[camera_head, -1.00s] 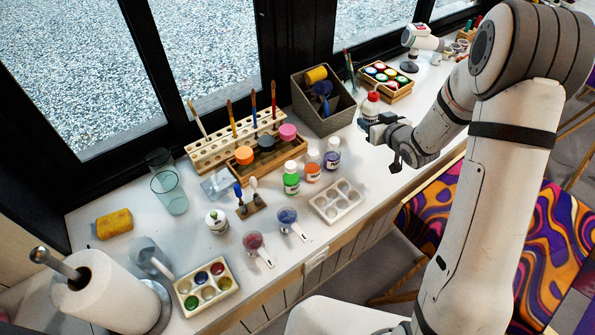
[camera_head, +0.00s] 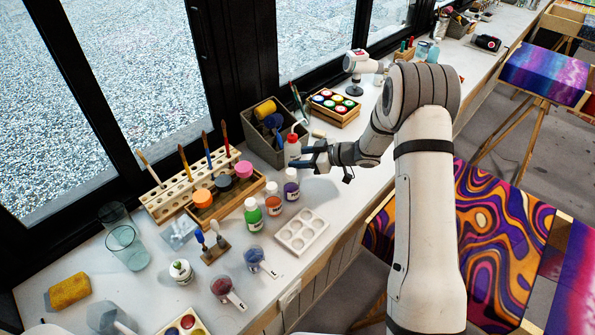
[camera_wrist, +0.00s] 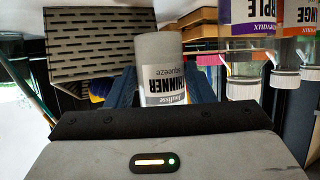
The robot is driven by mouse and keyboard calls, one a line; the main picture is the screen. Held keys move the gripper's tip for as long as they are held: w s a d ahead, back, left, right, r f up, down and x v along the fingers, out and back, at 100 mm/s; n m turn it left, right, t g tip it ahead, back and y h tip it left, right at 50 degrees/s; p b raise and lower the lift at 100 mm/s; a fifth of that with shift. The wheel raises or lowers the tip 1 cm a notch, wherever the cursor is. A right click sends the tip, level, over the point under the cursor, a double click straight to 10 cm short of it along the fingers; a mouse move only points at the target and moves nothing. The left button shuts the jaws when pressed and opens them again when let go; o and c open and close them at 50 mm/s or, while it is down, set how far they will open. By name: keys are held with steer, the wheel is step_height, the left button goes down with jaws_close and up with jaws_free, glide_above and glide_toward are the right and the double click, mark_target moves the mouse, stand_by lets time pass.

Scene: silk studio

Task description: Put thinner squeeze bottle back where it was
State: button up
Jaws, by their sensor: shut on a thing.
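The thinner squeeze bottle (camera_head: 292,150) is white with a reddish cap and stands near-upright in my gripper (camera_head: 301,161). In the wrist view the bottle (camera_wrist: 161,62) appears upside down, its THINNER label readable between my blue fingers (camera_wrist: 160,88). My gripper is shut on it. In the head view it is in front of the right side of the dark bin. I cannot tell if its base touches the counter, as the fingers hide its lower part.
The dark bin (camera_head: 258,142) holds a yellow roll and blue items. Purple (camera_head: 291,185), orange (camera_head: 273,196) and green (camera_head: 253,215) bottles stand nearby to the left. A white palette (camera_head: 301,232) lies in front. A wooden paint tray (camera_head: 334,108) stands behind right.

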steer(key=shift+f+p, duration=0.3)
steer(key=shift+f, duration=1.8)
steer(key=shift+f, duration=0.1)
steer(key=shift+o, duration=1)
steer(key=shift+f, duration=0.15)
steer(key=o, duration=0.5)
steer(key=shift+c, duration=0.2)
